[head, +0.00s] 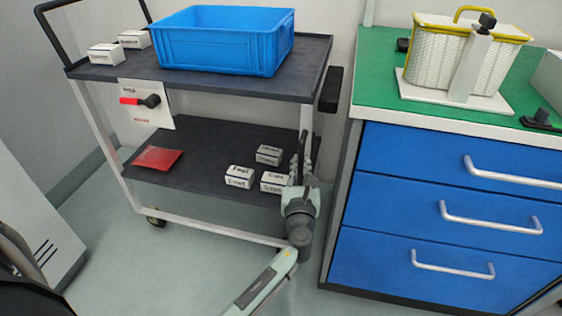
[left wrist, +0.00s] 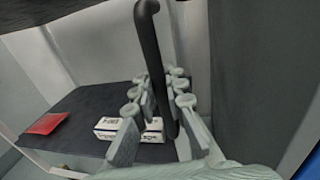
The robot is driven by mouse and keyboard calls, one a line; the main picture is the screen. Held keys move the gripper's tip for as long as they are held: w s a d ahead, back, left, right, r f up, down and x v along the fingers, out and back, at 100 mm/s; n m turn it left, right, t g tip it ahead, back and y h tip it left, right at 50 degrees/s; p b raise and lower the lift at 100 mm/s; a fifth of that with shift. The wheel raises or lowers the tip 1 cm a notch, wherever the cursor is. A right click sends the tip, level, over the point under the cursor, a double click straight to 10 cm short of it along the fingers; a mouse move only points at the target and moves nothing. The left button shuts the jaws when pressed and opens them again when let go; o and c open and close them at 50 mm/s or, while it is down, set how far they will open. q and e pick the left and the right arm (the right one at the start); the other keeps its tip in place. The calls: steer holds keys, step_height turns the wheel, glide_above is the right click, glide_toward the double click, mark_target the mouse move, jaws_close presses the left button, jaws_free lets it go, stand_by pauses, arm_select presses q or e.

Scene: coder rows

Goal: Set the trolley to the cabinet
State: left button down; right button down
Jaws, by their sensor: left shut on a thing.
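The trolley (head: 215,86) has two dark decks on pale legs and stands left of the cabinet, with a strip of floor between them. The cabinet (head: 440,196) has blue drawers with silver handles and a green top. My left gripper (head: 303,165) is at the trolley's right end, near the lower deck. It is shut on a black upright bar (left wrist: 157,70), which looks like a handle of the trolley and runs between the fingers in the left wrist view. My right gripper is not in view.
A blue crate (head: 215,52) and small white boxes (head: 105,54) are on the upper deck. A red packet (head: 157,158) and several boxes (head: 239,177) lie on the lower deck. A yellow-rimmed basket (head: 435,60) stands on the cabinet. Floor is clear before the trolley.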

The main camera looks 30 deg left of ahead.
arm_select(q)
steer(key=d, duration=0.2)
steer(key=shift+w+d, duration=0.3)
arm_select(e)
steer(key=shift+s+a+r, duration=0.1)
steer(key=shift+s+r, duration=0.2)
arm_select(q)
steer(key=shift+d, duration=0.1)
steer(key=c, duration=1.5)
jaws_free()
steer(key=shift+c, duration=0.2)
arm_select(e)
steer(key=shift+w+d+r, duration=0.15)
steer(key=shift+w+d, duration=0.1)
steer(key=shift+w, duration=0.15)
arm_select(q)
step_height(320, 180, up, 10)
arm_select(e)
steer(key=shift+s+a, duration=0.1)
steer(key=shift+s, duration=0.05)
